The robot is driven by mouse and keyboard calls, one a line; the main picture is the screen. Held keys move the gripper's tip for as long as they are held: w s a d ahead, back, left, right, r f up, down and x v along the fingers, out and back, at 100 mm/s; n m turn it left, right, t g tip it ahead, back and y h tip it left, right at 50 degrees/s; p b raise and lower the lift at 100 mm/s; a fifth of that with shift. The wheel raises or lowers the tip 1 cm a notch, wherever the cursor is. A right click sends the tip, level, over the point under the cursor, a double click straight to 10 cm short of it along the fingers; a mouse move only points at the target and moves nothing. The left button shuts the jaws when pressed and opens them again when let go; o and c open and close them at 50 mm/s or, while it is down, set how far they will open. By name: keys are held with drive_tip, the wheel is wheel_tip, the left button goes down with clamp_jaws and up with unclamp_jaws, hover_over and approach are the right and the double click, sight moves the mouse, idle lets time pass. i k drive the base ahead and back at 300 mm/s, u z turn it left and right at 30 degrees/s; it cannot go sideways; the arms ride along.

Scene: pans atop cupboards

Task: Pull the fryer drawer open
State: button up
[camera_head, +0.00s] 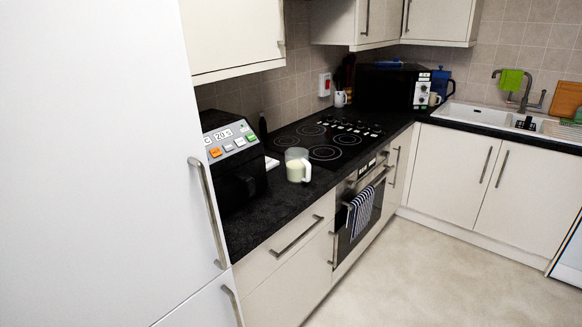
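The black fryer (236,158) stands on the dark counter at the left, just past the tall white cabinet. Its sloped top front has a display and several coloured buttons. Its dark front faces the counter edge, and a dark handle-like part shows low on it. The drawer looks closed, but the dark front is hard to make out. The tall white cabinet hides the fryer's left part. My gripper is not in view.
The tall white cabinet (95,170) with a long handle fills the left. A striped towel (361,211) hangs on the oven. The floor (430,275) is clear.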

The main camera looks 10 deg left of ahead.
sight(236, 186)
drive_tip(key=z, duration=0.05)
drive_tip(key=i, duration=1.4)
drive_tip(key=u, duration=0.6)
drive_tip(key=i, duration=0.4)
drive_tip(key=u, duration=0.25)
